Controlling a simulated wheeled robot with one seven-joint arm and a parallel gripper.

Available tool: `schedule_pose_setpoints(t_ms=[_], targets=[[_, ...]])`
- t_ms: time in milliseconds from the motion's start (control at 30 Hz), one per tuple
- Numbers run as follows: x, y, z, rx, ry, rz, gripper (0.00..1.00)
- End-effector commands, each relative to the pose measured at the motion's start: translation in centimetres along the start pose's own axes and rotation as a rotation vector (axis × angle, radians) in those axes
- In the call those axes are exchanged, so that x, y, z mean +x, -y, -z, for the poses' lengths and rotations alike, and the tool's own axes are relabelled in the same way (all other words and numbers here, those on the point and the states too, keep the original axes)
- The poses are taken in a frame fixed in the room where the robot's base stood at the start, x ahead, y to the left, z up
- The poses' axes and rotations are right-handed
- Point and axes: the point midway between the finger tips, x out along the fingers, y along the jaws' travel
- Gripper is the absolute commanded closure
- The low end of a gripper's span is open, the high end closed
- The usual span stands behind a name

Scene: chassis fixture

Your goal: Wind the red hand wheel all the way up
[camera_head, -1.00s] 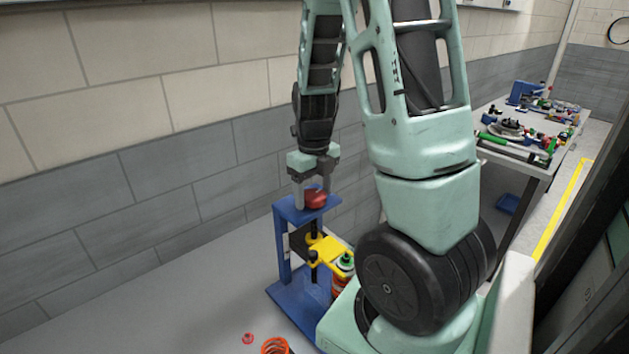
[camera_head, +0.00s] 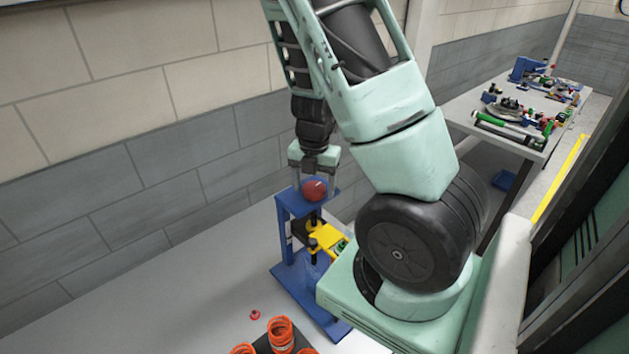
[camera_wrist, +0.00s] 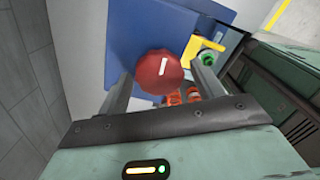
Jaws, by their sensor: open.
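The red hand wheel (camera_head: 315,190) sits on top of a blue fixture frame (camera_head: 285,235). It also shows in the wrist view (camera_wrist: 158,72) as a scalloped red knob with a white mark. My gripper (camera_head: 314,187) points down over the wheel with its fingers on either side of it. In the wrist view my gripper (camera_wrist: 160,85) is open, with gaps between the fingers and the wheel. A yellow bracket (camera_head: 326,238) stands on the black screw below the wheel. A green-topped part (camera_wrist: 209,57) shows beside the yellow bracket in the wrist view. My arm hides part of the fixture's right side.
A grey block wall runs behind. A cluttered workbench (camera_head: 470,104) stands at the back right.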

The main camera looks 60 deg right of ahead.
Motion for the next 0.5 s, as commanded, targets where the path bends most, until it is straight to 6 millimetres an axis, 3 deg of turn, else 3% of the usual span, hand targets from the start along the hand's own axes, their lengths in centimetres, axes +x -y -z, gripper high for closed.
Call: schedule_pose_setpoints(t_ms=[500], targets=[[0.12,0.03,0.04,0.339,0.001,0.004,0.33]])
